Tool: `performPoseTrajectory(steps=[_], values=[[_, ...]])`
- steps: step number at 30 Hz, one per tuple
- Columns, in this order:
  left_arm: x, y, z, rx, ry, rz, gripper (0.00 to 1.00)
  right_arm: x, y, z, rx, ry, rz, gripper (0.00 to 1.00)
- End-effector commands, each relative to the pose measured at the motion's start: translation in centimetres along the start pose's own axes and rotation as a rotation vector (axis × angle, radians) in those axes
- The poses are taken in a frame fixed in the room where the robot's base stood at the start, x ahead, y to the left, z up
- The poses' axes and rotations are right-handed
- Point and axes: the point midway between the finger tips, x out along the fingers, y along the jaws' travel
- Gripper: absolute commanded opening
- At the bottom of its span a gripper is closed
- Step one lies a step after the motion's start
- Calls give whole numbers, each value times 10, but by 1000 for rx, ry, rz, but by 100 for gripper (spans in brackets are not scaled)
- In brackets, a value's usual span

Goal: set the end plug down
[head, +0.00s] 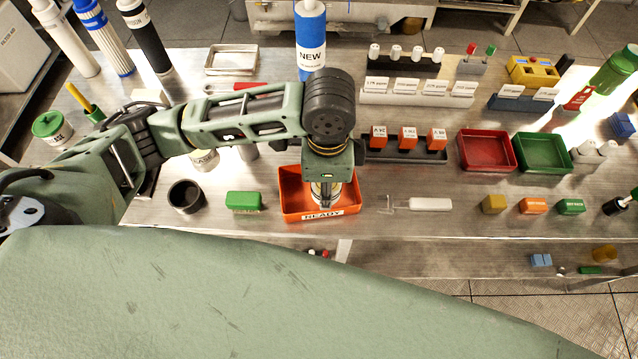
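My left gripper (326,200) points down into the orange tray marked READY (290,207). Its wrist and arm cover the back part of the tray. A small pale, metallic round shape shows around the fingertips, low in the tray. It may be the end plug, but I cannot make it out clearly, nor whether the fingers are closed on it or it touches the tray floor. My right gripper is not in view.
A blue cylinder labelled NEW (310,40) stands behind my wrist. A green brush (244,201) and dark cup (186,196) are left of the tray. A white-handled tool (430,204) lies to its right. Red (487,168) and green (542,170) trays stand farther right.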

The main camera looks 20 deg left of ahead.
Motion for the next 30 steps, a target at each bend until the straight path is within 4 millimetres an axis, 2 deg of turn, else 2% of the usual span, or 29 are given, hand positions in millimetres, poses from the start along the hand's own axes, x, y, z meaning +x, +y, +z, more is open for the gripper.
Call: performPoseTrajectory(steps=[4, 7, 10, 16, 22, 28, 29, 30], values=[[12, -18, 11, -2, -1, -1, 10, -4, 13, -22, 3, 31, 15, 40], [16, -23, 14, -1, 1, -1, 10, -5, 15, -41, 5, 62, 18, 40], [26, -23, 15, 1, -1, 3, 10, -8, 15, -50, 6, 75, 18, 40], [53, -23, 15, 0, 0, 1, 10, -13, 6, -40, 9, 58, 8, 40], [57, -24, 14, 1, 2, -2, 10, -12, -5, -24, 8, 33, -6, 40], [59, -23, 14, 0, 2, -1, 10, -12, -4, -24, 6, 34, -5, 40], [60, -23, 14, 1, 1, -2, 43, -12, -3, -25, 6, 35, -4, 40], [60, -23, 14, 1, 1, -2, 46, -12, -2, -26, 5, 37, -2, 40]])
